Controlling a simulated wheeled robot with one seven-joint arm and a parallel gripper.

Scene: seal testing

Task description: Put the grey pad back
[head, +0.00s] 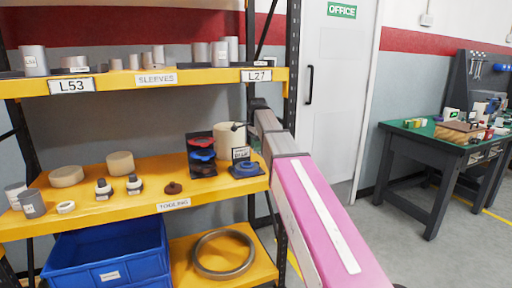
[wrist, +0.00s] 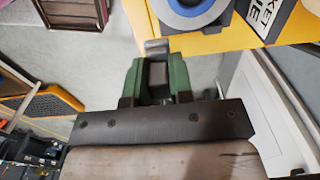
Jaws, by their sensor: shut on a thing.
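In the wrist view my gripper (wrist: 156,78) has green fingers shut on a small grey piece (wrist: 157,47), which I take to be the grey pad. Most of it is hidden between the fingers. In the head view my arm reaches to the right end of the middle shelf; the held piece cannot be made out there. A black rack (head: 203,170) on that shelf holds a red piece (head: 200,142) and a blue piece (head: 202,155). Right of it lies a blue ring (head: 247,170) by a gasket die sign (head: 241,153); the ring also shows in the wrist view (wrist: 188,18), ahead of my gripper.
A cream cylinder (head: 229,138) stands behind the sign. Left on the yellow shelf (head: 130,205) are round blocks, small tools and a brown piece (head: 172,188). A dark upright (head: 290,70) bounds the shelf on the right. A blue bin (head: 108,255) sits below.

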